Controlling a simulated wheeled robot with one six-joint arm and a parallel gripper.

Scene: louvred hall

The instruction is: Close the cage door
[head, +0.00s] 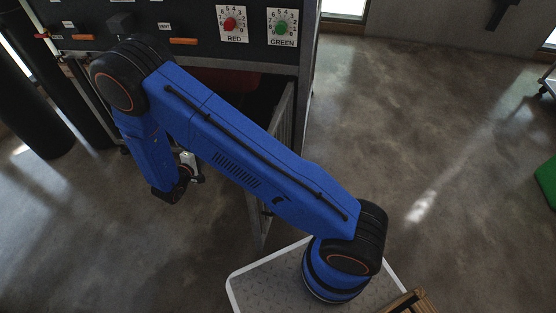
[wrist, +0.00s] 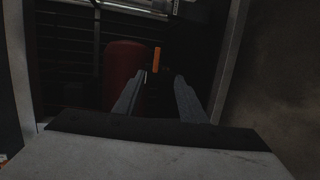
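The cage door (head: 285,125) is a grey-framed barred panel on the right side of the dark cabinet. It stands swung open toward me, and my blue arm hides its middle. My gripper (wrist: 158,84) is open in the wrist view, with its two grey fingers apart and nothing visible between them. In the head view my gripper (head: 190,168) is low in front of the cabinet, left of the door and apart from it. The wrist view faces a dark compartment with a red rounded object (wrist: 124,72) and a small orange bar (wrist: 157,60).
The cabinet's upper panel (head: 190,20) carries a red dial (head: 231,23), a green dial (head: 282,27) and orange handles (head: 184,41). A grey upright (wrist: 232,60) borders the compartment's right in the wrist view. Open concrete floor (head: 420,130) lies to the right.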

